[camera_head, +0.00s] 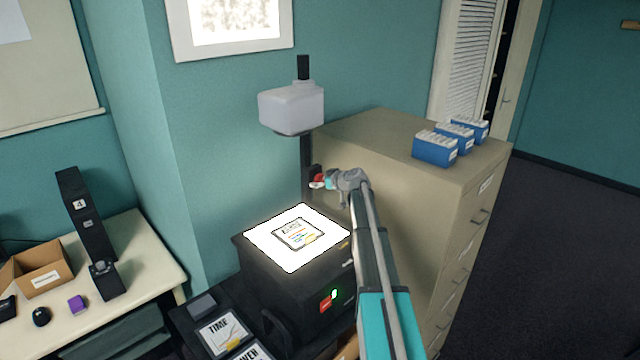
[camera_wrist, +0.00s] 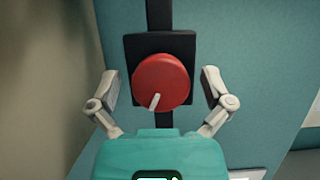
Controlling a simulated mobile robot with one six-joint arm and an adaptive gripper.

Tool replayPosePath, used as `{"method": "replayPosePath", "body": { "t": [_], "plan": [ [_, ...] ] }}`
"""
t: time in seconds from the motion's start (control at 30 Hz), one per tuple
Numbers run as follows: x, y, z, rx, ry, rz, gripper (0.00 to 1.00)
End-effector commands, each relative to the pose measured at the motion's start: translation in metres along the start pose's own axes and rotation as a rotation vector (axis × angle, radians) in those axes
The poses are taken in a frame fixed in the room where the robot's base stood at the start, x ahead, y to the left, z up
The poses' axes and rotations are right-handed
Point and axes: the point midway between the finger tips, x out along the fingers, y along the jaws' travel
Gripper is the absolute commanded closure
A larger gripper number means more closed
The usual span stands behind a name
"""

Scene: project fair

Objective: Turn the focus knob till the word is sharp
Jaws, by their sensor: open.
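The red focus knob (camera_wrist: 162,80) sits on a black plate on the projector's dark post, with a pale pointer mark at its lower left. In the head view the knob (camera_head: 317,173) is partly hidden by my gripper (camera_head: 322,181). In the wrist view my gripper (camera_wrist: 162,88) is open, one finger on each side of the knob, apart from it. The projector (camera_head: 290,275) has a brightly lit top with a printed sheet (camera_head: 299,234) on it. Its pale grey head (camera_head: 292,108) is above. The projected picture (camera_head: 235,20) on the wall is cut off, and its word cannot be read.
A beige filing cabinet (camera_head: 400,150) with blue boxes (camera_head: 436,148) on top stands close on the right of my arm. A red switch (camera_head: 326,305) with a green light is on the projector's front. A white table (camera_head: 130,245) is at the left.

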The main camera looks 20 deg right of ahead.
Motion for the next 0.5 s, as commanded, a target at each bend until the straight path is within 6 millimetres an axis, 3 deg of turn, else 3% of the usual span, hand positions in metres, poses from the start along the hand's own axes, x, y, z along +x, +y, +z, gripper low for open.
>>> {"method": "replayPosePath", "body": {
  "t": [0.17, 0.5],
  "plan": [
    [0.0, -0.0004, -0.0002, 0.0, 0.0, 0.0, 0.02],
    [0.0003, -0.0009, -0.0003, -0.001, 0.0, -0.001, 0.65]
  ]
}}
